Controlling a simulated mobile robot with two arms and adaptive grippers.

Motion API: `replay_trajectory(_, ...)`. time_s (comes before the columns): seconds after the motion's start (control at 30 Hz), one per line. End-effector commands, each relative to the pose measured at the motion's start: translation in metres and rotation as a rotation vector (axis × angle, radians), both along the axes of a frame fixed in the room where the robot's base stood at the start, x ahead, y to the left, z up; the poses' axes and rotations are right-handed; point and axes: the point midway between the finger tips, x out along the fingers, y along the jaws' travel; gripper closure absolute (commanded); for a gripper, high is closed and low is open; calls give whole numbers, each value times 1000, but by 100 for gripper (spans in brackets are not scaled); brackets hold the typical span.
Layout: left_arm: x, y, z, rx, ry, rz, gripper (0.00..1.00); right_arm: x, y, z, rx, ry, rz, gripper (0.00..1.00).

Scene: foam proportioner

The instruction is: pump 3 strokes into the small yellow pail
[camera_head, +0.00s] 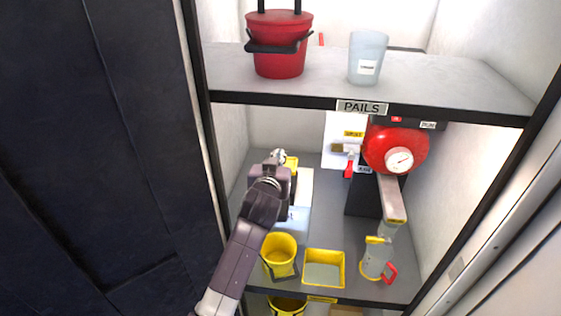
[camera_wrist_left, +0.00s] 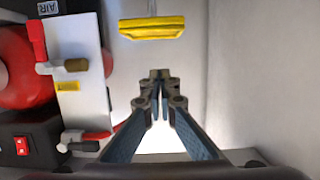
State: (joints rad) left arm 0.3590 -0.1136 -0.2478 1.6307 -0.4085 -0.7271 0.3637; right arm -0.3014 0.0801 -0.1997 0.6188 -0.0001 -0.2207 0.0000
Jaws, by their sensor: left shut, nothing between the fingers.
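A small yellow pail (camera_head: 279,257) with a dark bail stands upright near the front edge of the lower shelf, beside my left forearm. My left gripper (camera_head: 280,156) is over the back left of that shelf, in front of a white box. In the left wrist view its fingers (camera_wrist_left: 160,75) are shut and empty. A yellow bar-like handle (camera_wrist_left: 152,27) lies past the fingertips, with a visible gap. A bit of yellow (camera_head: 291,163) shows behind the gripper in the head view, partly hidden. My right gripper is not in view.
A red tank (camera_head: 398,148) with a gauge stands at right, above a clear jug (camera_head: 374,262). A yellow-rimmed tray (camera_head: 324,254) sits beside the pail. Another yellow pail (camera_head: 287,308) is below. The upper shelf holds a red pail (camera_head: 279,60) and a translucent cup (camera_head: 367,50).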

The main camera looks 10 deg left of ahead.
Motion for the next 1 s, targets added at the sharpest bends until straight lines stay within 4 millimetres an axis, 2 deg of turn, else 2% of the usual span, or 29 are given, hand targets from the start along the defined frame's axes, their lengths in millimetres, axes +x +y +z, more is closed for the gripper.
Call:
replay_trajectory(0.23, 31, 0, -7, 1, 2, 0, 100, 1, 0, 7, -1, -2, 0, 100)
replay_trajectory(0.3, 28, 0, -23, 2, 6, 0, 100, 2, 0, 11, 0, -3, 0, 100)
replay_trajectory(0.5, 28, 0, -43, 1, 2, 1, 100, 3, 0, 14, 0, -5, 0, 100)
replay_trajectory(1.0, 28, 3, -50, 1, 1, 0, 100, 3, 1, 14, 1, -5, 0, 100)
